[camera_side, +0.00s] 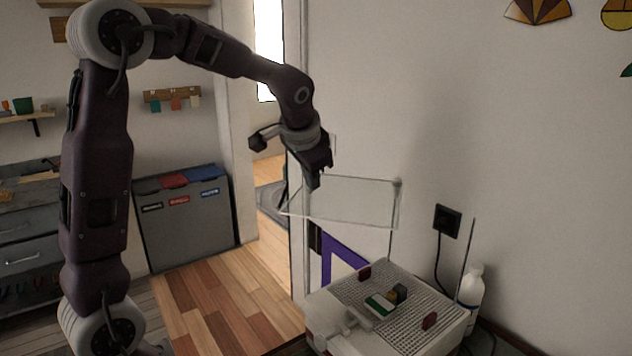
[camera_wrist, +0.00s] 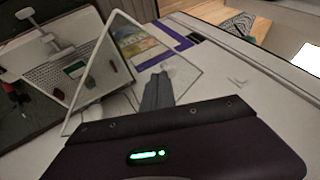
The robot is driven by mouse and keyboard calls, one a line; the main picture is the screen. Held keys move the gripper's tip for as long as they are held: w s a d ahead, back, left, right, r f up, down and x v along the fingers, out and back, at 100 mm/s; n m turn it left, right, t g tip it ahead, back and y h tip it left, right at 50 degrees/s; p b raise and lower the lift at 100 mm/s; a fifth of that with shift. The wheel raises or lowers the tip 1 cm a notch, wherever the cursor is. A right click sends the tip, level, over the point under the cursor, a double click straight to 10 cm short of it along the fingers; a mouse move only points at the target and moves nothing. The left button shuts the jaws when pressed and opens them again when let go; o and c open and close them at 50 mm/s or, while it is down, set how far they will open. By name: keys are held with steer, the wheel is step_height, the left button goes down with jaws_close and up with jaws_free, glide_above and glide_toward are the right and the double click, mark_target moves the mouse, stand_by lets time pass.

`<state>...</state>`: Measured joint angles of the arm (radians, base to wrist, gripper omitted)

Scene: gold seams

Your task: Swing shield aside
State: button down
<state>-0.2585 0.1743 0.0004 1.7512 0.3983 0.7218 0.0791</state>
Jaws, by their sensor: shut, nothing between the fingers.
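The shield (camera_side: 352,203) is a clear pane with a thin pale frame, standing raised above the left and back of a white grinder-like machine (camera_side: 330,335). In the wrist view the shield (camera_wrist: 92,92) slants beside my fingers. My gripper (camera_side: 315,184) is shut and empty, pointing down at the shield's upper left edge in the side view. In the wrist view my gripper (camera_wrist: 158,80) overlaps the pane's lower right part. I cannot tell whether the fingers touch it. A green and white piece (camera_side: 380,304) lies on the machine's grid top.
A white bottle (camera_side: 471,289) and a thin upright rod (camera_side: 467,255) stand right of the machine. A wall socket (camera_side: 447,221) with a cable is behind. A grey bin cabinet (camera_side: 185,225) stands on the floor at left. The air left of the shield looks free.

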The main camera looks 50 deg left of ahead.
steer(key=a, duration=0.1)
steer(key=a+m, duration=0.1)
steer(key=a, duration=0.1)
steer(key=w+a+m+h, duration=0.1)
steer(key=shift+w+a+t, duration=0.1)
steer(key=shift+a+t, duration=0.2)
steer(key=shift+t, duration=0.1)
steer(key=w+a, duration=0.5)
steer(key=a, duration=0.2)
steer(key=shift+w, duration=0.2)
